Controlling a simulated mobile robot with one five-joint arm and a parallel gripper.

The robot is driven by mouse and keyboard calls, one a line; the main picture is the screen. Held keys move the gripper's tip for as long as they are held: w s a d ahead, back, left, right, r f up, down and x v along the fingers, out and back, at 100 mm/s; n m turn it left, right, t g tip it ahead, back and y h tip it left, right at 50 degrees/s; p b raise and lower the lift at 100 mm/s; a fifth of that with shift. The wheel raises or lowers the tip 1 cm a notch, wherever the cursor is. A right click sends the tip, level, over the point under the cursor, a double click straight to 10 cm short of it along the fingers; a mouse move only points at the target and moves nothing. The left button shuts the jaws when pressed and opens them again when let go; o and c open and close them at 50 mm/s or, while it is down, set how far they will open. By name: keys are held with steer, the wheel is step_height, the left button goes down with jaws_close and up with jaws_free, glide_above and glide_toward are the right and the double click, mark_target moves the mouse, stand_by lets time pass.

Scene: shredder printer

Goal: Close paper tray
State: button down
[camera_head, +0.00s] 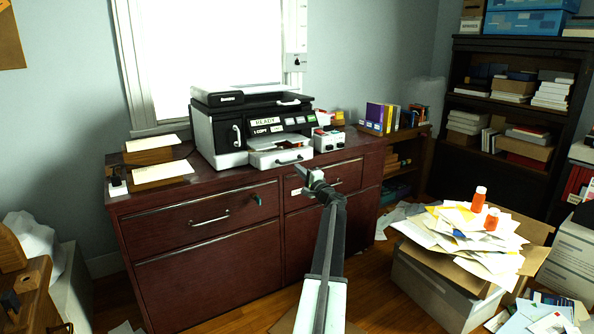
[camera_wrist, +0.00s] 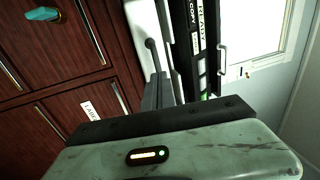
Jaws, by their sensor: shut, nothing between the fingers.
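The printer (camera_head: 255,120) stands on the red wooden cabinet, its panel reading READY and 1 COPY. Its white paper tray (camera_head: 272,158) juts out at the lower front, with a dark bar handle (camera_head: 289,162). In the wrist view the scene is turned sideways; the tray handle (camera_wrist: 152,55) shows beside the printer's panel (camera_wrist: 198,40). My gripper (camera_head: 300,170) is shut and empty, just in front of and slightly below the tray's front. The wrist view shows the fingers (camera_wrist: 160,88) close to the tray; whether they touch it I cannot tell.
The red cabinet (camera_head: 210,255) has drawers with handles below the printer. Paper stacks in wooden holders (camera_head: 160,172) stand left of it, and a small white device (camera_head: 328,140) stands right. A box heaped with papers (camera_head: 450,285) is on the floor at right.

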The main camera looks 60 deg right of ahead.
steer(key=b+v, duration=0.2)
steer(key=v, duration=1)
steer(key=shift+w, duration=0.1)
